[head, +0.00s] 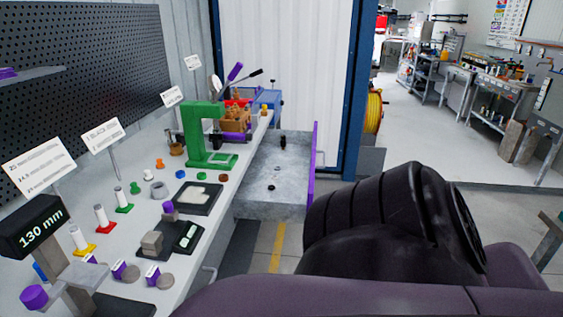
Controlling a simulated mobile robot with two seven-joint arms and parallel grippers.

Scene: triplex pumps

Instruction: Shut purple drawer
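The purple drawer is pulled out from the workbench at the centre of the head view. Its purple front panel (312,165) stands upright on the right side, with a pale handle on its outer face. Its grey metal tray (255,185) is exposed and holds a small dark upright object (283,140) and other small dark bits. A large black arm link of mine fills the lower right and covers the near end of the front panel. Neither gripper shows in this view, so their contact with the drawer is hidden.
The bench (150,225) on the left carries a green C-shaped frame (190,140), black trays, several small coloured-base parts and a 130 mm display (42,228). A blue post (361,90) stands behind the drawer. Open floor (410,170) lies to the right.

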